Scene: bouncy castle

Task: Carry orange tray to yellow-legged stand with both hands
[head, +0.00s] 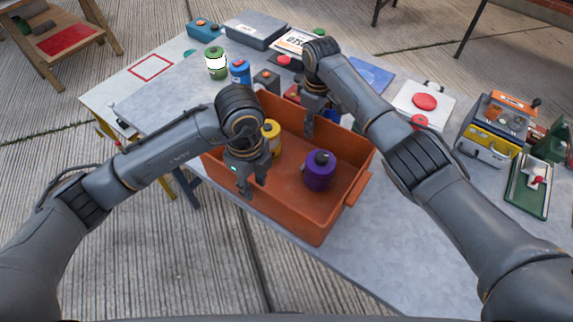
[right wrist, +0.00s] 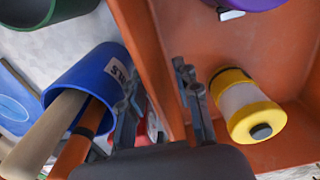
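The orange tray (head: 310,225) stands on the grey table, its near corner by the front edge. A yellow-capped canister (head: 271,130) and a purple canister (head: 319,172) are inside it. My left gripper (head: 252,190) is at the tray's near-left wall, fingers apart; its contact with the wall is unclear. My right gripper (head: 308,122) is at the far wall. In the right wrist view its fingers (right wrist: 157,95) are apart on either side of the tray wall (right wrist: 150,50), with a gap showing. The yellow-legged stand (head: 115,92), with a red square outline on its pale top, is at the left.
A blue cup (right wrist: 85,80) holding wooden-handled tools stands just outside the tray beside my right gripper. Green (head: 216,66) and blue (head: 239,72) canisters stand beyond the tray. Toolboxes (head: 493,128) are at the right. A wooden shelf (head: 62,40) is at the far left.

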